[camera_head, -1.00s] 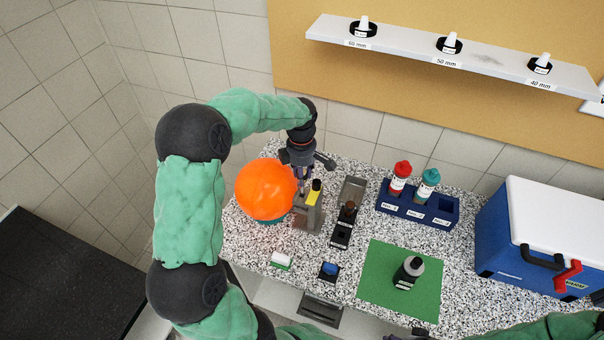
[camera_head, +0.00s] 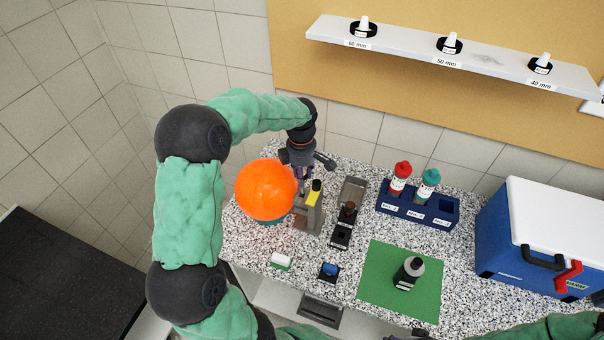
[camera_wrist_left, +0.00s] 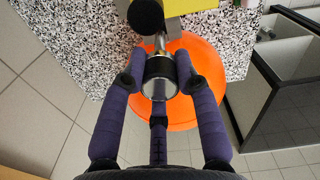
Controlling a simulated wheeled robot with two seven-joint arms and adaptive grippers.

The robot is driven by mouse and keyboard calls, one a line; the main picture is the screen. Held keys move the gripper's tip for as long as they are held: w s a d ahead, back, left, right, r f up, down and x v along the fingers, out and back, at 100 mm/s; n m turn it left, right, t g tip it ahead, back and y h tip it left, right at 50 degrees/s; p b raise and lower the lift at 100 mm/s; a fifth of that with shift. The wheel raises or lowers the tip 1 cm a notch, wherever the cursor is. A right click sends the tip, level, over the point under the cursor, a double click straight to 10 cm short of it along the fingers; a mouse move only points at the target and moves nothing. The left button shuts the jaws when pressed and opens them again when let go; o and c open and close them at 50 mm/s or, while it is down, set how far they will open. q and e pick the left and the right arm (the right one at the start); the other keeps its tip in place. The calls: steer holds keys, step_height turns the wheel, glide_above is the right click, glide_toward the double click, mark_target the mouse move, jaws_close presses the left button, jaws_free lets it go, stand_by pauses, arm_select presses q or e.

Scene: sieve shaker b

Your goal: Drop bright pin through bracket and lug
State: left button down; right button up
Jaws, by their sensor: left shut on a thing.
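My left gripper (camera_head: 303,182) reaches down at the back left of the bench, just right of a large orange dome (camera_head: 265,189). In the left wrist view its purple fingers (camera_wrist_left: 161,82) are shut on a shiny metal pin head (camera_wrist_left: 160,68) with a dark band. A thinner bright shank runs from the head toward a grey bracket (camera_head: 308,219) with a yellow, black-topped part (camera_head: 314,193). That yellow part also shows in the left wrist view (camera_wrist_left: 188,7). The lug and the pin's tip are hidden; I cannot tell how far the pin is in. My right gripper is barely visible at the bottom edge.
A narrow grey tray (camera_head: 352,190) with dark parts stands right of the bracket. A blue rack (camera_head: 418,211) holds red and teal bottles. A blue cooler (camera_head: 510,240) stands at right. Small blocks sit near the front edge.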

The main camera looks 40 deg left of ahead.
mark_target(302, 192)
arm_select(q)
steer(key=shift+f+b, duration=2.65)
steer(key=shift+f, duration=0.9)
steer(key=c, duration=0.8)
jaws_free()
steer(key=shift+c, duration=0.2)
step_height(302, 192, up, 12)
stand_by(0.4)
